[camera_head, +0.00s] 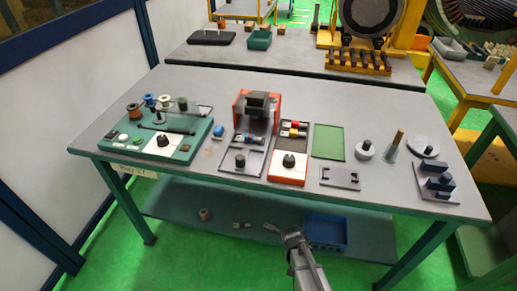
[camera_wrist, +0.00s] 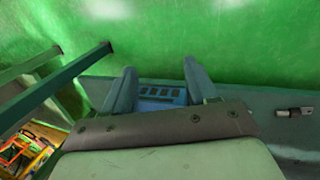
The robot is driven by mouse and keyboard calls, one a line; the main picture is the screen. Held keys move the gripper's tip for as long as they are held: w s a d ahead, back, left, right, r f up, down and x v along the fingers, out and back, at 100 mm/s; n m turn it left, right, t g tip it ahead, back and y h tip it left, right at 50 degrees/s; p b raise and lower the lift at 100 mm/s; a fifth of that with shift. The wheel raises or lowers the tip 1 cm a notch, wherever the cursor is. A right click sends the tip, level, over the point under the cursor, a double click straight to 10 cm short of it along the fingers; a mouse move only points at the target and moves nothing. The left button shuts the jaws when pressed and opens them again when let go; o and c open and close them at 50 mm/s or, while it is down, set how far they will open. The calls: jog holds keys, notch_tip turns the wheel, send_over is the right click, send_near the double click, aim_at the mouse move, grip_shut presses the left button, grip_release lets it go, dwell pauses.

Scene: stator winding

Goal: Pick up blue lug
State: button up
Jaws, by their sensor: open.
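My gripper (camera_head: 292,236) is low in front of the table, at the height of the lower shelf, well away from this lug. In the wrist view my gripper (camera_wrist: 160,66) has its two fingers spread apart with nothing between them. The blue-banded lug is not seen in the wrist view.
Red and yellow-banded lugs (camera_head: 293,128) lie on the adjacent tray. A blue bin (camera_head: 327,232) stands on the lower shelf (camera_head: 375,240) and shows beyond my fingers (camera_wrist: 162,94). A metal part (camera_wrist: 294,112) lies on that shelf. The table edge is above my gripper.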

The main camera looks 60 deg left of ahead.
jog(key=s+a+r+n+t+y, duration=0.1)
jog(key=s+a+r, duration=0.3)
jog(key=s+a, duration=0.5)
jog(key=s+a+r+n+y, duration=0.2)
jog(key=s+a+r, duration=0.2)
jog(key=s+a, duration=0.55)
jog(key=s+a+r+n+t+y, duration=0.1)
jog(key=s+a+r, duration=0.3)
jog(key=s+a, duration=0.5)
jog(key=s+a+r+m+g+h, duration=0.1)
jog(key=s+a+r+m+g, duration=0.15)
jog(key=s+r, duration=0.75)
jog(key=s+a+r+m+g+h, duration=0.1)
jog(key=s+a+r+m+g, duration=0.2)
jog(key=s+r, duration=0.65)
notch_tip(320, 180, up, 26)
jog(key=m+t, duration=0.2)
jog(key=m, duration=1.5)
send_over(250, 135)
jog(key=shift+g+y, duration=0.25)
jog(key=shift+y, duration=0.05)
jog(key=f, duration=0.8)
jog(key=shift+w+f, duration=0.2)
jog(key=shift+f, duration=0.05)
jog(key=shift+s+f, duration=0.15)
jog(key=shift+f, duration=1.2)
jog(key=shift+s+f, duration=0.15)
jog(key=shift+f, duration=1.2)
